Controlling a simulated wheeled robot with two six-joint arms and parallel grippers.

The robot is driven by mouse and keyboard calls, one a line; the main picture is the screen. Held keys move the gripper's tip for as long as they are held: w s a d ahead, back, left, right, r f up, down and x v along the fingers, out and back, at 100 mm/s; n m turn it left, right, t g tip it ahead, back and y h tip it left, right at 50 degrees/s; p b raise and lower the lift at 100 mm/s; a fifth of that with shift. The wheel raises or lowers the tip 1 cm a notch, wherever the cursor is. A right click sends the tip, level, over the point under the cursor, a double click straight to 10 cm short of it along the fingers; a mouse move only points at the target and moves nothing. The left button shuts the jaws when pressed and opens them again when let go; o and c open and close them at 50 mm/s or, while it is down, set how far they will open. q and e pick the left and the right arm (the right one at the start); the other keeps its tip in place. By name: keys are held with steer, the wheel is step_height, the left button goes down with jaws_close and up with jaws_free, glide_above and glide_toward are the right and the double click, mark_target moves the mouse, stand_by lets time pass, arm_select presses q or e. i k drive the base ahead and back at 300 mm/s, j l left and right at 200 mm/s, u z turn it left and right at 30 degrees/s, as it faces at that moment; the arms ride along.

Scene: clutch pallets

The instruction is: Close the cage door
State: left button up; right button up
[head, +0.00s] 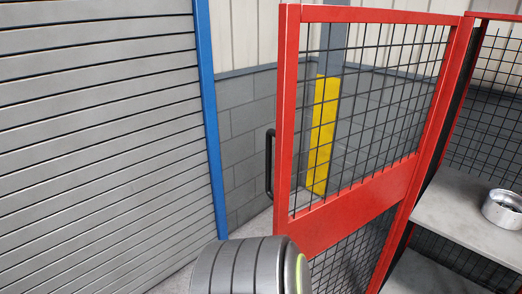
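The red cage door (342,212) with black wire mesh stands open in the head view, reaching from the cage's red frame at the right toward the middle. A black vertical handle (269,162) sits on its free left edge. A grey ribbed cylindrical part with a yellow-green ring, likely one of my arm links, shows at the bottom centre, in front of the door's lower part. Neither gripper is in view, and nothing is seen touching the door or handle.
Inside the cage at right, a grey shelf (455,215) holds a round metal part (503,208). A grey slatted shutter (95,130) with a blue post (209,110) stands at left. Behind the door are a block wall (245,130) and a post with a yellow panel (323,130).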

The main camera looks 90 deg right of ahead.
mark_target(314, 228)
steer(key=i+z, duration=0.25)
steer(key=z, duration=0.25)
steer(key=i+z, duration=0.3)
steer(key=z, duration=0.15)
steer(key=i+j+z, duration=0.15)
steer(key=z, duration=0.35)
steer(key=i+z, duration=0.2)
steer(key=z, duration=0.3)
steer(key=i+z, duration=0.15)
steer(key=z, duration=0.3)
steer(key=i+j+z, duration=0.15)
steer(key=z, duration=0.35)
steer(key=i+j+z, duration=0.1)
steer(key=j+z, duration=0.15)
steer(key=z, duration=0.2)
